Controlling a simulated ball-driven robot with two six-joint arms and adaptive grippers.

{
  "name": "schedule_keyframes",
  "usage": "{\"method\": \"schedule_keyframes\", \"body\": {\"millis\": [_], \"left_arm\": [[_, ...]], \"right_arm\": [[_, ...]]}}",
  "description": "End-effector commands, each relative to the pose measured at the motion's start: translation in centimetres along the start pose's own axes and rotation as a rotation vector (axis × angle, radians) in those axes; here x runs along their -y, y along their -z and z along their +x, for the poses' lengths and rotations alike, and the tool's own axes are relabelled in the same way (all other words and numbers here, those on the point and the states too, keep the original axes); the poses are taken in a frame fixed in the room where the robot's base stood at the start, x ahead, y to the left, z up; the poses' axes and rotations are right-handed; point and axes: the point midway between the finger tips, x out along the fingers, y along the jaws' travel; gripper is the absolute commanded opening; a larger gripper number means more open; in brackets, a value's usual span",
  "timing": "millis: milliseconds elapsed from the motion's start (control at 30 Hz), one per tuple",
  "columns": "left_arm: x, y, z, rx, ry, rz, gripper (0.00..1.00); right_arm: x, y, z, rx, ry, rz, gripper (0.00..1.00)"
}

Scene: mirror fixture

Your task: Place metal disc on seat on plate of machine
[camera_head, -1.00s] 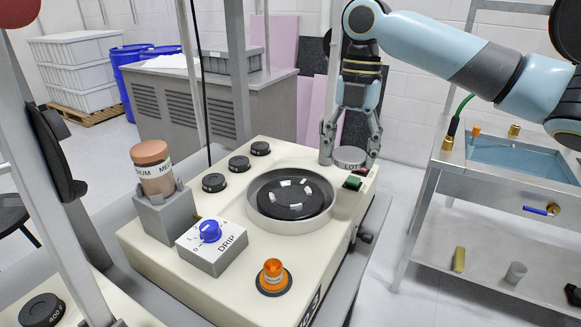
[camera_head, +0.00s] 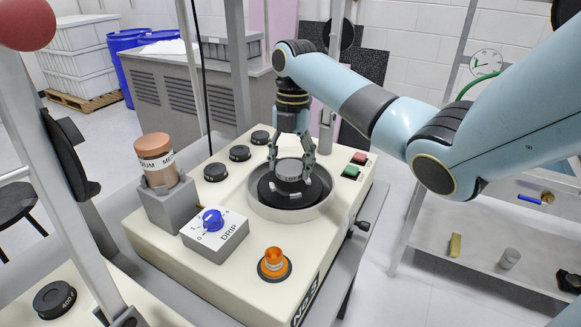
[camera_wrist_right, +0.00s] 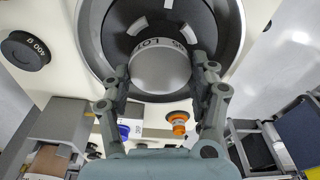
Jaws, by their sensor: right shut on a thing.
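The metal disc (camera_head: 290,169) is a short grey cylinder with lettering on its side. My right gripper (camera_head: 291,168) is shut on it, a finger on each side, over the round black plate (camera_head: 268,192) of the machine (camera_head: 190,252). In the right wrist view the disc (camera_wrist_right: 160,70) sits between the fingers (camera_wrist_right: 162,85) and covers part of the plate (camera_wrist_right: 205,20). Light seat marks show on the plate around it. I cannot tell whether the disc touches the plate. My left gripper is not in view.
A pale raised ring (camera_head: 320,208) surrounds the plate. Black round weights (camera_head: 240,153) stand behind it. A DRIP box with a blue knob (camera_head: 211,219), an orange knob (camera_head: 274,263) and a copper-lidded jar (camera_head: 156,160) stand nearby. Green and red buttons (camera_head: 351,172) are at the right.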

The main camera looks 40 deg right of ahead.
Motion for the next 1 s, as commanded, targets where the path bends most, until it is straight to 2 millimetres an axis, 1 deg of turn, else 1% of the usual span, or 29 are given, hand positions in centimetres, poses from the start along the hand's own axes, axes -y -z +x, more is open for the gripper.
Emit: {"method": "schedule_keyframes", "body": {"millis": [33, 100, 167, 400, 800, 900, 933, 1000], "left_arm": [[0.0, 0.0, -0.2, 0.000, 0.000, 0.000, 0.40], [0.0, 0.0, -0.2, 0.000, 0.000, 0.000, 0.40], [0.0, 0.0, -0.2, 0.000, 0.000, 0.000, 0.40], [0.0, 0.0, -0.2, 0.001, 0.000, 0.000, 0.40], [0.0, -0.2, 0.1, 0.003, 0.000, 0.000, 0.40], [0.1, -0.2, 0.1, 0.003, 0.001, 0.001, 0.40], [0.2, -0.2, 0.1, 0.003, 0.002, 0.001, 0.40], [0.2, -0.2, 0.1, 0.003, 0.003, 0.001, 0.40]], "right_arm": [[0.0, 0.0, 0.7, -0.003, 0.000, 0.000, 0.18], [-0.1, -0.1, 1.3, -0.001, -0.002, -0.001, 0.18], [0.0, -0.2, 1.6, 0.000, -0.001, 0.000, 0.18], [0.0, -0.2, 1.7, 0.001, -0.002, 0.000, 0.18], [0.0, -0.4, 2.9, 0.001, -0.002, 0.000, 0.18], [0.0, -0.3, 2.9, 0.000, -0.001, 0.000, 0.18], [0.1, -0.3, 3.0, -0.001, -0.001, 0.000, 0.64], [0.1, -0.3, 3.0, -0.001, 0.000, 0.000, 0.73]]}}
